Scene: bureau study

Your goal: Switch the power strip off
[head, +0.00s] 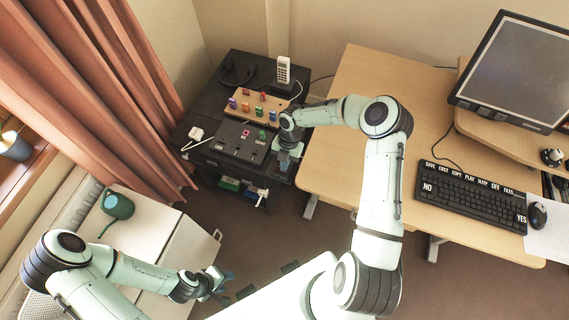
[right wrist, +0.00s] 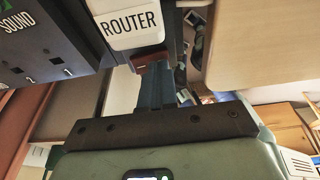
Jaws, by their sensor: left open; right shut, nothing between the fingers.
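A black unit (head: 232,150), which looks like the power strip, lies on the dark cabinet in the head view. My right gripper (head: 284,163) is shut and empty at the unit's right end. In the right wrist view its fingers (right wrist: 153,85) reach to a dark red piece (right wrist: 152,64) below the plug; whether they touch is unclear. My left gripper (head: 222,286) is open, low above the floor, far from the unit.
A wooden board (head: 245,104) with several coloured pieces and a cordless phone (head: 284,72) stand behind the unit. The wooden desk (head: 345,115) is close on the right.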

